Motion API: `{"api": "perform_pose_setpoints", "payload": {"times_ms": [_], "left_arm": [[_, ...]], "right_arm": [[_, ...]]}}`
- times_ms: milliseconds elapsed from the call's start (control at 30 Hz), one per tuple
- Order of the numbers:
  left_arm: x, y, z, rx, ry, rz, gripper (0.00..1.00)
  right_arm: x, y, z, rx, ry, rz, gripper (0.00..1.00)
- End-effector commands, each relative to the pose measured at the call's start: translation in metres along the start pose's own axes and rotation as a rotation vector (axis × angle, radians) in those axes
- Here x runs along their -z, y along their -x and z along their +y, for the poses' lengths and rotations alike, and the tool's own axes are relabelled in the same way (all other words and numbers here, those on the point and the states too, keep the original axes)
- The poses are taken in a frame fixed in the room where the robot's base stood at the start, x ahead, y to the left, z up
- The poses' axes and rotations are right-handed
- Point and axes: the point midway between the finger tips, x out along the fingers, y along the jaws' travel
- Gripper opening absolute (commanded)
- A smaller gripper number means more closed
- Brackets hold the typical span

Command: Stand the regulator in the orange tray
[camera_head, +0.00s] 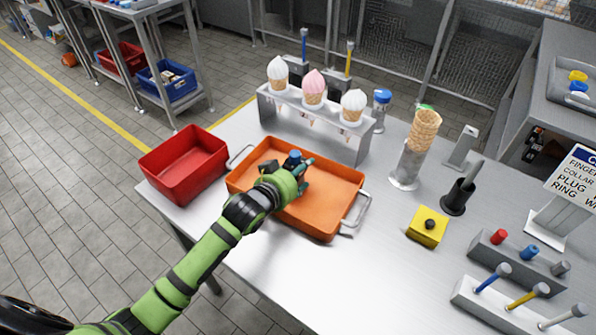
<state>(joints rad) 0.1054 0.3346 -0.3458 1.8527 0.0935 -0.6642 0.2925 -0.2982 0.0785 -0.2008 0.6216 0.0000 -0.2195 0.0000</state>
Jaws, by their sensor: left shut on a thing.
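The orange tray (325,224) lies on the steel table, with a metal handle at each end. My left arm reaches in from the lower left, and my left gripper (300,170) is over the tray's inside. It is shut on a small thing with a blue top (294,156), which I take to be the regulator. Most of that thing is hidden by the gripper, so I cannot tell whether its base touches the tray floor. It looks roughly upright. My right gripper is not in view.
A red bin (186,168) stands left of the tray. A rack (320,128) with ice-cream cones is behind it. A blue-topped jar (381,103), a cone stand (408,165) and a yellow block (427,229) are to the right. The table's front edge is clear.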

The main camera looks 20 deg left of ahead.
Motion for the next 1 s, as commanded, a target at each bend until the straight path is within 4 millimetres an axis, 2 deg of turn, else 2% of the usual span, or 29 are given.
{"api": "perform_pose_setpoints", "payload": {"times_ms": [33, 67, 100, 467, 567, 667, 1000], "left_arm": [[-0.001, 0.0, 0.0, 0.0, 0.0, -0.001, 0.69], [-0.001, 0.0, 0.0, 0.0, 0.0, -0.001, 0.81], [-0.001, 0.0, 0.0, 0.0, 0.0, -0.001, 0.85], [0.001, 0.001, 0.0, 0.0, -0.001, 0.0, 0.85], [0.002, 0.007, 0.0, 0.0, -0.001, -0.001, 0.85], [0.001, 0.021, 0.0, 0.0, -0.001, -0.002, 0.85], [0.001, 0.09, 0.0, 0.0, -0.001, -0.003, 0.85]], "right_arm": [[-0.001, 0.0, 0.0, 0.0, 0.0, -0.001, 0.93], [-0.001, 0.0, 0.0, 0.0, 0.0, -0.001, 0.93], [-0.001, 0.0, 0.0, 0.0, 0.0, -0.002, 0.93], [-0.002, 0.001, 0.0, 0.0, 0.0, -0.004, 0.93], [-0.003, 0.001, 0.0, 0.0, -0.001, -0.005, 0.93], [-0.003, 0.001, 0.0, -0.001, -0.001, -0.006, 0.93], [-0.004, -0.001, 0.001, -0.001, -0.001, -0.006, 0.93]]}}
